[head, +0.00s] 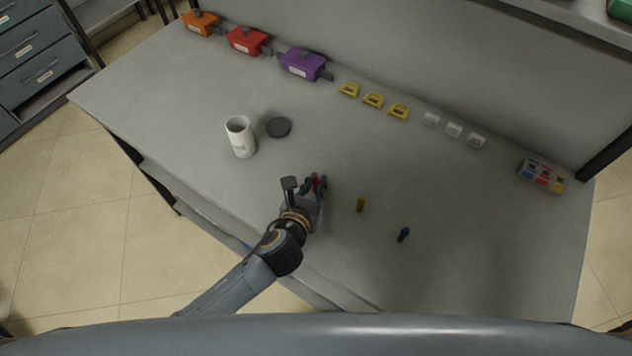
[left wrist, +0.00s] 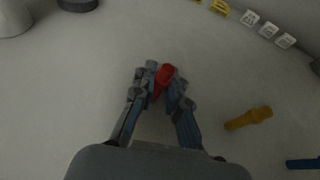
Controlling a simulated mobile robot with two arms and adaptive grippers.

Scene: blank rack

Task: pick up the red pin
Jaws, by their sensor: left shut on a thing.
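The red pin (left wrist: 163,80) is between the fingertips of my left gripper (left wrist: 162,84) in the left wrist view, and the fingers are shut on it. In the head view a bit of the red pin (head: 315,181) shows at the fingers of the left gripper (head: 314,184), over the front part of the table. The fingers hide part of the pin. I cannot tell whether the pin touches the tabletop. My right gripper is not in view.
A yellow pin (head: 361,204) and a blue pin (head: 404,234) are on the table (head: 480,250) to the right. A white jar (head: 240,137) and dark lid (head: 278,127) are behind left. Coloured boxes, yellow and white pieces line the back; a multicoloured box (head: 542,175) is far right.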

